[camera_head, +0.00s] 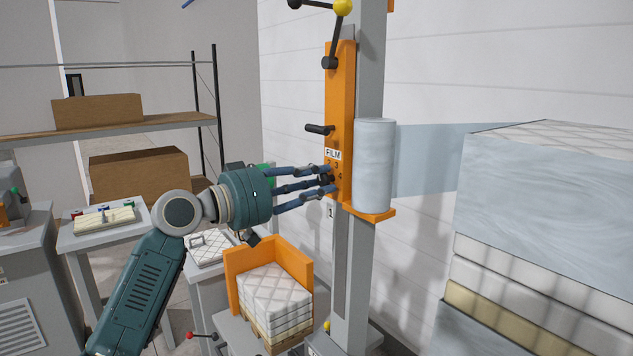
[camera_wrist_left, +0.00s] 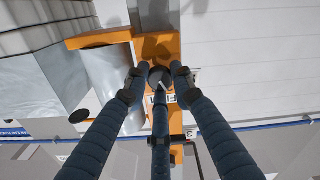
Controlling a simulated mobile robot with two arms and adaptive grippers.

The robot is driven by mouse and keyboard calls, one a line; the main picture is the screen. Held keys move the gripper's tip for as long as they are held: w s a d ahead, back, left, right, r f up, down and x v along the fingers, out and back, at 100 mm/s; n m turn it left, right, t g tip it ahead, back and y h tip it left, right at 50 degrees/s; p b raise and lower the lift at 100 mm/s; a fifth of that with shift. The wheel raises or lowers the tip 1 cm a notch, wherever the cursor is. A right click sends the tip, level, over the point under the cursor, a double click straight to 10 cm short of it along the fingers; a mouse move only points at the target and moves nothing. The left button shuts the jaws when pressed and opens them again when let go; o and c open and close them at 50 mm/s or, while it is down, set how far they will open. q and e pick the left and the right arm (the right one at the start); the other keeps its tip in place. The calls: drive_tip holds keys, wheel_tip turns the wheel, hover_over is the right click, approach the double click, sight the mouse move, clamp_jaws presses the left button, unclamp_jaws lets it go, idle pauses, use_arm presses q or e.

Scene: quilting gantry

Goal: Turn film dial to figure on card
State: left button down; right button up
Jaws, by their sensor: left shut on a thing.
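My left gripper (camera_head: 326,179) reaches in from the left with its blue fingers closed around the small dark film dial (camera_wrist_left: 157,75) on the orange carriage (camera_head: 340,100). The fingers hide most of the dial in the head view. In the left wrist view the gripper (camera_wrist_left: 159,82) has its fingertips around the dial, which shows a pale mark. A small white card (camera_head: 331,211) reading 1 is on the post below the fingers. My right gripper is not in view.
A film roll (camera_head: 373,165) stands on the carriage's orange shelf, its film running right to a wrapped stack (camera_head: 545,190). A black handle (camera_head: 320,129) sticks out above the label. An orange-walled stand (camera_head: 238,285) with quilted pads is below. Shelves with cardboard boxes stand at back left.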

use_arm(q)
drive_tip(key=c, duration=1.5)
unclamp_jaws()
drive_tip(key=shift+o, duration=0.2)
drive_tip(key=v, duration=1.2)
drive_tip(key=shift+f, duration=0.1)
